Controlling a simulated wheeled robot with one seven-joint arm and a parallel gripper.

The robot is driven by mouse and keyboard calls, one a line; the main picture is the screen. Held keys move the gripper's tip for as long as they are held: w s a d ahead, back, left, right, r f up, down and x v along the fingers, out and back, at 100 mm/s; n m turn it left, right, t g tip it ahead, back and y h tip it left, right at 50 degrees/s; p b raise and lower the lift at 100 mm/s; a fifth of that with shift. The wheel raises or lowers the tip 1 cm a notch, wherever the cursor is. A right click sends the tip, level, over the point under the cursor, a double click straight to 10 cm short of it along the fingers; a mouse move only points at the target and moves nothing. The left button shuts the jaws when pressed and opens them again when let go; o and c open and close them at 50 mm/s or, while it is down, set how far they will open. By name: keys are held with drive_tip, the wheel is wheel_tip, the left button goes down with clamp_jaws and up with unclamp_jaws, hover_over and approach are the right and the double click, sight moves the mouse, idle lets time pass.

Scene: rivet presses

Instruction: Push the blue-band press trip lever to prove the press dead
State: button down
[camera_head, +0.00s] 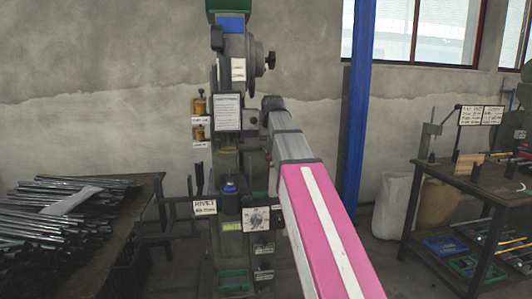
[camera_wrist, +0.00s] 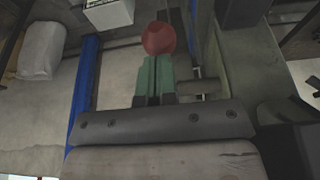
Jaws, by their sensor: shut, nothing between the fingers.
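The blue-band press (camera_head: 228,160) stands in the middle of the head view, with a blue band (camera_head: 232,23) near its top. A red ball knob (camera_wrist: 158,38), which looks like the end of the trip lever, shows in the wrist view. My gripper (camera_wrist: 153,62) is shut and empty, its green fingers pointing at the knob. The fingertips are right at the knob's lower edge in the picture; I cannot tell whether they touch. In the head view my arm reaches to the right side of the press and hides the fingers and knob.
A table with a pile of dark rods (camera_head: 60,205) stands at the left. A blue post (camera_head: 355,110) rises behind my arm. A workbench (camera_head: 465,180) with tools and bins stands at the right. A dial (camera_head: 256,219) and a rivet sign (camera_head: 204,207) are on the press front.

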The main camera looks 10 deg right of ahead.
sight(270, 158)
drive_tip(key=shift+f, duration=0.1)
drive_tip(key=shift+s+f, duration=0.15)
drive_tip(key=shift+f, duration=0.65)
drive_tip(key=shift+s+f, duration=0.15)
drive_tip(key=shift+f, duration=1.65)
